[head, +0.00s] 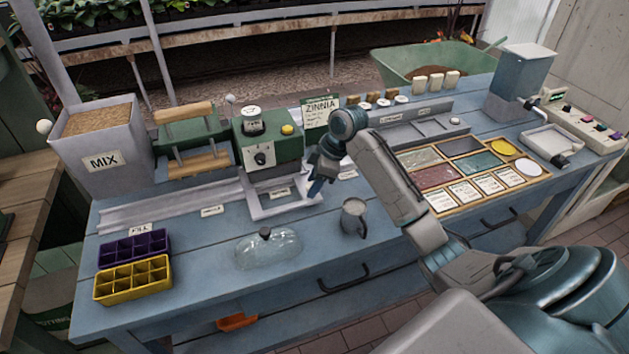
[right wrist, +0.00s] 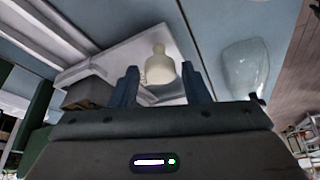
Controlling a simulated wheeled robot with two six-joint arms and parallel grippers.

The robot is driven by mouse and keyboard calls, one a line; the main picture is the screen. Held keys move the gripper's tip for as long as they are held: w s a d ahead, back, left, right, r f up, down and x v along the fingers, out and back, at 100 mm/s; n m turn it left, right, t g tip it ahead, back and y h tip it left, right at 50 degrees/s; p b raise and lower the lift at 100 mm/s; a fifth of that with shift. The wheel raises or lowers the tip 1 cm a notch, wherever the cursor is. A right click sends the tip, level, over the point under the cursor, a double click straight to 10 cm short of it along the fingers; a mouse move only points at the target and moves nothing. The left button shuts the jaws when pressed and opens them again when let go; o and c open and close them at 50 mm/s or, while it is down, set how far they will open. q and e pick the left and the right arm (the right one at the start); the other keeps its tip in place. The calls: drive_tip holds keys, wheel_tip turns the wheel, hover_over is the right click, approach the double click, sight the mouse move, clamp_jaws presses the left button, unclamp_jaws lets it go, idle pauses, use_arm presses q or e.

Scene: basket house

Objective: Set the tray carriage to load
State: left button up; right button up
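The tray carriage (head: 283,208) is a pale grey-white frame on a long rail (head: 165,205), standing below the green machine. Its plate (right wrist: 120,62) also shows in the right wrist view. A cream knob (right wrist: 160,64) sits on the plate there. My right gripper (head: 318,184) is at the carriage's right side in the head view. In the right wrist view its two fingers are open, with the knob between their tips and visible gaps. Whether the fingers touch the knob cannot be seen. The knob is hidden in the head view. My left gripper is not in view.
The green machine (head: 268,140) stands behind the carriage. A glass dome (head: 268,249) and a metal cup (head: 354,217) stand in front. Purple (head: 133,248) and yellow (head: 132,281) cell trays lie at left, near a FILL label (head: 139,229). Other rail labels are too small to read.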

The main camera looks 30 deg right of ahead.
clamp_jaws()
drive_tip(key=shift+s+d, duration=0.15)
drive_tip(key=shift+d, duration=0.25)
drive_tip(key=d+p, duration=0.1)
drive_tip(key=d, duration=0.1)
drive_tip(key=s+d, duration=0.1)
drive_tip(key=d, duration=0.1)
drive_tip(key=d+p, duration=0.1)
drive_tip(key=d, duration=0.1)
drive_tip(key=shift+s+d+r+p, duration=0.15)
drive_tip(key=shift+s+d+p, duration=0.05)
drive_tip(key=shift+s+p, duration=0.1)
drive_tip(key=s+d, duration=0.1)
drive_tip(key=d, duration=0.3)
drive_tip(key=s+d+p, duration=0.1)
drive_tip(key=d, duration=0.3)
drive_tip(key=s+d, duration=0.1)
drive_tip(key=d, duration=0.3)
drive_tip(key=shift+d+p, duration=0.35)
drive_tip(key=shift+d, duration=0.4)
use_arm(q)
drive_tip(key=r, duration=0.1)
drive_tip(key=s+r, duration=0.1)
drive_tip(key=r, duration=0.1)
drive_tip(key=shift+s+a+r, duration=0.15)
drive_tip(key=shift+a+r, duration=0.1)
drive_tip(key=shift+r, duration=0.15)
use_arm(e)
drive_tip(key=shift+d, duration=0.1)
